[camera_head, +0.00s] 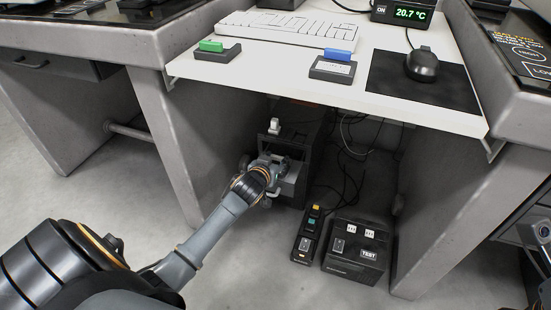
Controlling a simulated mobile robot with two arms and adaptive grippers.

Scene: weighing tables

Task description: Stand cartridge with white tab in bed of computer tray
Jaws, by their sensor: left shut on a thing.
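A small white tab (274,124) stands up at the top of the dark computer (318,150) under the white desk. The dark body beneath it is hard to make out. The grey computer tray (291,182) sticks out of the computer's front, and its bed is mostly hidden by my gripper. My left gripper (270,169) is at the tray, below and apart from the white tab. It appears shut on the tray's front, though its fingertips are partly hidden. Part of what looks like my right gripper (540,234) shows at the right edge, cut off.
A green-tabbed cartridge (217,51) and a blue-tabbed cartridge (333,68) lie on the desk (270,82), near the keyboard (290,28) and mouse (422,65). A power strip (310,232) and a black TEST box (355,250) stand on the floor right of the computer.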

